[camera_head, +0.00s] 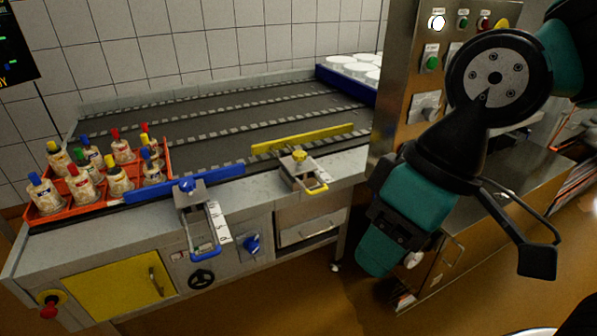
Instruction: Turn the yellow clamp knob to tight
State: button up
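The yellow clamp knob (300,156) sits on top of a metal clamp bracket at the table's front edge, right of centre. Behind it a yellow guide bar (303,138) lies across the conveyor. A yellow-ended handle (318,188) sticks out in front of the bracket. The knob's setting is too small to read. My arm fills the right side, and what looks like a black finger of my gripper (537,258) hangs at the lower right, well away from the knob. The other finger cannot be made out.
A blue guide bar (222,179) with a blue knob (186,185) stands to the left. An orange tray (77,206) holds several capped bottles. A blue crate (345,84) of white moulds is at the back. A steel control cabinet (396,90) stands right of the table.

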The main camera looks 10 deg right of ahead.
aim_at(300, 155)
jog(key=u, duration=0.5)
jog(key=i, duration=0.75)
jog(key=z, duration=0.1)
